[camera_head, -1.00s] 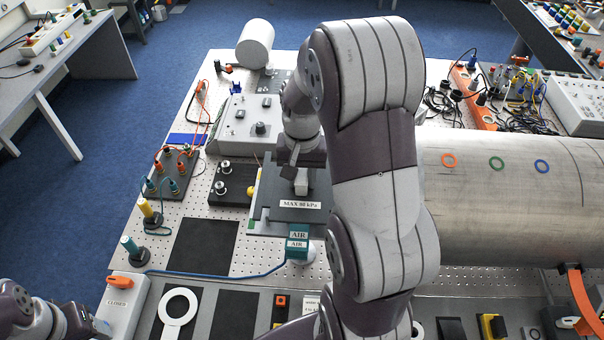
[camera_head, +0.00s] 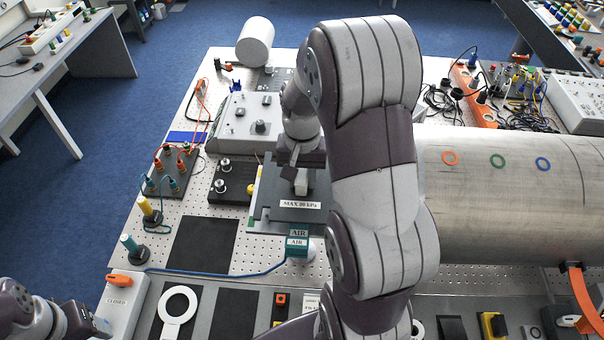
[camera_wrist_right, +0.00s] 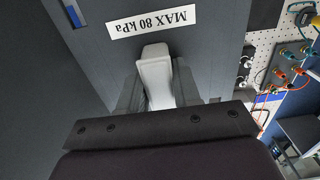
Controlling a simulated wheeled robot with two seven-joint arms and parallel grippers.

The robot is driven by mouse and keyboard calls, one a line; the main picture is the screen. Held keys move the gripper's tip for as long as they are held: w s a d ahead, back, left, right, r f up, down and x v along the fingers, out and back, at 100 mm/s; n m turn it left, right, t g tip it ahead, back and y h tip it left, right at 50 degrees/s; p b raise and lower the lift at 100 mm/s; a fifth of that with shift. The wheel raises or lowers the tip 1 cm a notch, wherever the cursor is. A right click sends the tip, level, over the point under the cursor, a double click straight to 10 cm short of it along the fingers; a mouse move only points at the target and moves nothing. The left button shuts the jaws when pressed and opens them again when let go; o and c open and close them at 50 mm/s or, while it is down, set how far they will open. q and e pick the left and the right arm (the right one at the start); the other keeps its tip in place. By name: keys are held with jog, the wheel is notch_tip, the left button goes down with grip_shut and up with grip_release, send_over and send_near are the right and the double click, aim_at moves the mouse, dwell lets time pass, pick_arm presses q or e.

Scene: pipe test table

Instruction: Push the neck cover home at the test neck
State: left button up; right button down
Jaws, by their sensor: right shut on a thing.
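My right gripper (camera_head: 302,165) points down at a dark grey plate (camera_head: 272,212) with a white "MAX 80 kPa" label (camera_head: 299,204). In the right wrist view, the right gripper (camera_wrist_right: 158,88) is shut on a white handle-like piece (camera_wrist_right: 154,66), which stands against the grey plate (camera_wrist_right: 205,48) below the upside-down label (camera_wrist_right: 152,21). I take plate and handle to be the neck cover; the neck itself is hidden or cannot be made out. My left gripper (camera_head: 78,322) is at the lower left edge, away from the plate; its jaws cannot be made out.
A teal "AIR" block (camera_head: 298,245) with a blue hose stands in front of the plate. A black block with metal knobs (camera_head: 232,182) is left of it, a grey control box (camera_head: 248,122) behind. A large metal cylinder (camera_head: 510,205) lies right of my arm.

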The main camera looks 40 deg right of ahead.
jog(key=shift+f+b, duration=0.75)
jog(key=shift+f, duration=0.5)
jog(key=shift+p, duration=0.3)
dwell(0.6)
jog(key=shift+f+b, duration=0.5)
jog(key=shift+f, duration=0.2)
jog(key=c, duration=0.7)
grip_release()
jog(key=shift+r, duration=0.1)
